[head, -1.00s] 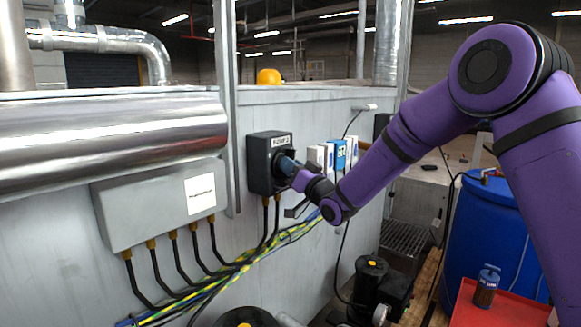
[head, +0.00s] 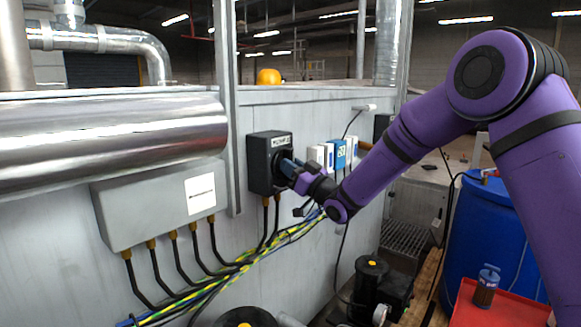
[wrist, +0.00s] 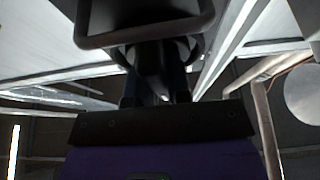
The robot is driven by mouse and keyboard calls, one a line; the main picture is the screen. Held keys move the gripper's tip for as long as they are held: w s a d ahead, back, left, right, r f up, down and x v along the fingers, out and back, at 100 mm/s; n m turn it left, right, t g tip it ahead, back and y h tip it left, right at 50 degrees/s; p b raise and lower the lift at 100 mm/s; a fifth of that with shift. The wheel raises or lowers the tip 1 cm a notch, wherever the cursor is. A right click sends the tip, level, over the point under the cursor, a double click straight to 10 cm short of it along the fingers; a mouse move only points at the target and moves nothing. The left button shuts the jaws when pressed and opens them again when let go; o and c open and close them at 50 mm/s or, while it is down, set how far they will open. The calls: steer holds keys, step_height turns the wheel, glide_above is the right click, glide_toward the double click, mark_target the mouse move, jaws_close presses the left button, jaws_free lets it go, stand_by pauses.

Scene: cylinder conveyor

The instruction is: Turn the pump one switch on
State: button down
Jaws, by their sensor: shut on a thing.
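A dark switch box (head: 262,166) is mounted on the grey wall panel in the head view. Its small label (head: 282,141) looks like "PUMP 2", but the digit is too blurred to be sure. My gripper (head: 287,167) is at the front face of the box and hides the switch there. In the wrist view, my gripper (wrist: 155,92) has its two fingers on either side of a dark switch handle (wrist: 152,70), shut on it. The handle's angle cannot be read clearly.
A grey junction box (head: 150,212) with several cables hangs at the left under a shiny pipe (head: 110,140). Blue and white units (head: 338,154) are right of the switch box. A blue barrel (head: 480,235) and a red tray (head: 470,308) stand at the right.

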steer(key=c, duration=1.1)
jaws_free()
steer(key=shift+o, duration=0.2)
steer(key=shift+d+f, duration=0.1)
steer(key=v, duration=1)
steer(key=shift+s+d, duration=0.2)
steer(key=shift+d, duration=0.1)
